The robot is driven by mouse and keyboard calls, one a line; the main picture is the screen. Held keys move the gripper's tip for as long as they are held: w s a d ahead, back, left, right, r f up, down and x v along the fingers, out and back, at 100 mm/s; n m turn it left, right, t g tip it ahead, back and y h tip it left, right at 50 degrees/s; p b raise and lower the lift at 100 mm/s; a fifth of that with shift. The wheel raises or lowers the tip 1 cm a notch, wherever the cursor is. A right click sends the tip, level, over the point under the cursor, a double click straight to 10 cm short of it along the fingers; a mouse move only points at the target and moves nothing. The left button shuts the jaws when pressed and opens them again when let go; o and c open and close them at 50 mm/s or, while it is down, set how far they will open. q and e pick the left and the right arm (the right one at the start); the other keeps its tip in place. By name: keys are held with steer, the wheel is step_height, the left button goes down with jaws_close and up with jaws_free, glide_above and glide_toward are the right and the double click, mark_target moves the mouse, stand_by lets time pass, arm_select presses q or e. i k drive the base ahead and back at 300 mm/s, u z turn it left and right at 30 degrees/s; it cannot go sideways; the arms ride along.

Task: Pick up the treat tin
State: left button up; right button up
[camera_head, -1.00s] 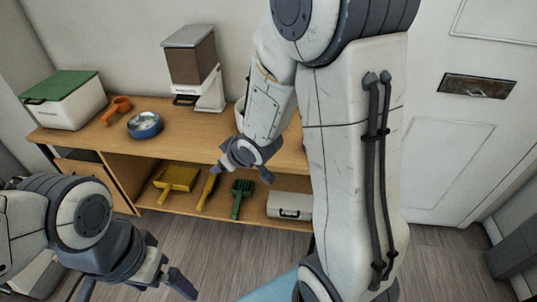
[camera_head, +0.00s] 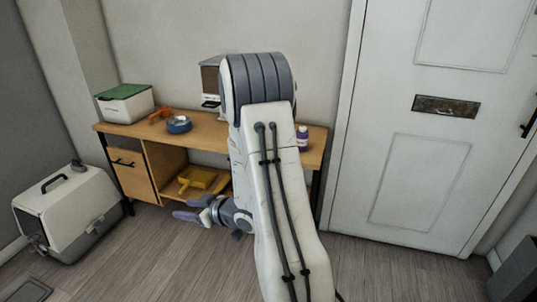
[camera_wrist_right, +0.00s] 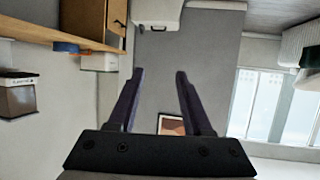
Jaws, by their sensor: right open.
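I cannot tell for certain which thing is the treat tin. A white box with a green lid (camera_head: 125,103) stands at the left end of the wooden bench in the head view; its lettering is too small to read. My right gripper (camera_head: 184,209) is open and empty, low in front of the bench and apart from it. In the right wrist view its two fingers (camera_wrist_right: 160,73) stand apart with nothing between them. My right arm hides part of the bench top and lower shelf. My left gripper is not in view.
The bench (camera_head: 205,130) also bears a blue bowl (camera_head: 179,125), an orange scoop (camera_head: 160,115), a food dispenser (camera_head: 211,80) and a purple bottle (camera_head: 302,138). A yellow dustpan (camera_head: 197,178) lies on the lower shelf. A pet carrier (camera_head: 67,215) stands left on the floor. The front floor is clear.

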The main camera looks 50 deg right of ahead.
mark_target(302, 139)
steer(key=u, duration=0.4)
steer(key=i, duration=1.4)
steer(key=z, duration=1)
steer(key=i, duration=0.75)
steer(key=z, duration=1.35)
steer(key=i, duration=0.3)
steer(key=z, duration=0.25)
